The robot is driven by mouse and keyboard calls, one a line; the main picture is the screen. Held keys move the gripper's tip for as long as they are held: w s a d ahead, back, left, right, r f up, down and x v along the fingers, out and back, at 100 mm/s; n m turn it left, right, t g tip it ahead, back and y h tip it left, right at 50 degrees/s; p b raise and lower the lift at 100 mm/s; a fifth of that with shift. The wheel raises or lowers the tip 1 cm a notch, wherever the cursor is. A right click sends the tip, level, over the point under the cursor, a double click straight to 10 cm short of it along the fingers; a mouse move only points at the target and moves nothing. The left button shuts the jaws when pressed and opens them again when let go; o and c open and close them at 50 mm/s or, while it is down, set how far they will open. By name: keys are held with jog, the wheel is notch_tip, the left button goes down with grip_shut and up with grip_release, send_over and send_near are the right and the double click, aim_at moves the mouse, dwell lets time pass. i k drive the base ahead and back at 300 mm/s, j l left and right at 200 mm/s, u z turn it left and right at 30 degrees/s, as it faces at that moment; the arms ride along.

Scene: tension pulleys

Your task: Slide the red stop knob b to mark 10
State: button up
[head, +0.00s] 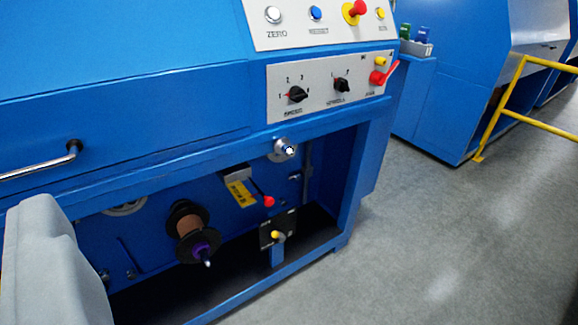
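A red ball knob (268,201) sits at the end of a thin lever on the recessed blue panel under the machine's overhang. A yellow label (240,193) with dark print too small to read lies left of it. I cannot tell whether this is stop knob b, and no mark 10 can be read. Other red parts are a red push knob (351,13) on the top panel and a red handle (386,74) on the panel below. My gripper's fingers do not show. A grey rounded part, probably mine, fills the lower left corner and hides part of the machine.
A spool (191,222) with dark flanges and a yellow knob (278,236) are in the recess. A chrome handle (45,162) juts out at left. A yellow rail (505,105) stands at right before another blue machine (450,90). The grey floor (450,240) is clear.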

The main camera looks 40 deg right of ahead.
aim_at(269, 201)
jog(key=z, duration=0.95)
